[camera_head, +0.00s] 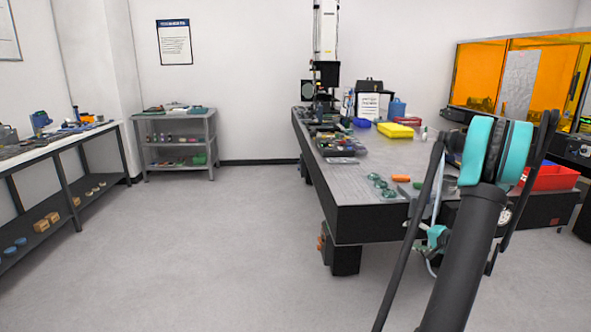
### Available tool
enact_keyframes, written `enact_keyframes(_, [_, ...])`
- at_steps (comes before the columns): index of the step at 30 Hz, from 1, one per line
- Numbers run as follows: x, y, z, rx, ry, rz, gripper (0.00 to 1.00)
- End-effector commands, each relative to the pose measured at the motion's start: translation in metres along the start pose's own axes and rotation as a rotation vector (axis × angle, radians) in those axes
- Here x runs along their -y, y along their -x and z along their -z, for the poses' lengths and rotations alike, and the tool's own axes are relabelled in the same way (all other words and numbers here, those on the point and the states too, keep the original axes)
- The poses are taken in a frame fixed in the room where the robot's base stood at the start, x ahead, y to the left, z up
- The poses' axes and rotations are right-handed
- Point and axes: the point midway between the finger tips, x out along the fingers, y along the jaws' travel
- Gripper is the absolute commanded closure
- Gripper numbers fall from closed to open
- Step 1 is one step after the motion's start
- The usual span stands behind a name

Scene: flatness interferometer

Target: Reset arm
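My arm stands raised in the right foreground, with a dark link and a teal joint in front of the big table. Its dark cables hang on either side of the joint. A small teal part shows lower down beside the link, in front of the table's front edge. I cannot make out my gripper's fingers. I see nothing held.
The big optical table (352,187) bears a yellow tray (394,130), green round parts and a red tray (552,178) at right. An orange enclosure (545,78) stands behind. A shelf cart (181,140) and left bench (62,145) line the walls. Middle floor (220,235) is clear.

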Motion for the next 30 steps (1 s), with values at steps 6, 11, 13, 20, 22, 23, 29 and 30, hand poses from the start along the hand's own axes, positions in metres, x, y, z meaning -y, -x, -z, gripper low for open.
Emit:
enact_keyframes(6, [0.041,0.003,-0.096,0.125,0.152,-0.148,0.28])
enact_keyframes(11, [0.055,0.019,-0.162,0.202,0.271,-0.251,0.28])
enact_keyframes(13, [0.057,0.029,-0.19,0.234,0.326,-0.295,0.28])
enact_keyframes(20, [0.052,0.071,-0.272,0.323,0.519,-0.432,0.28])
enact_keyframes(22, [0.046,0.086,-0.293,0.346,0.58,-0.471,0.28])
enact_keyframes(23, [0.044,0.093,-0.302,0.355,0.607,-0.488,0.28])
enact_keyframes(29, [0.018,0.138,-0.349,0.402,0.787,-0.593,0.28])
enact_keyframes(30, [0.013,0.146,-0.355,0.408,0.82,-0.61,0.28])
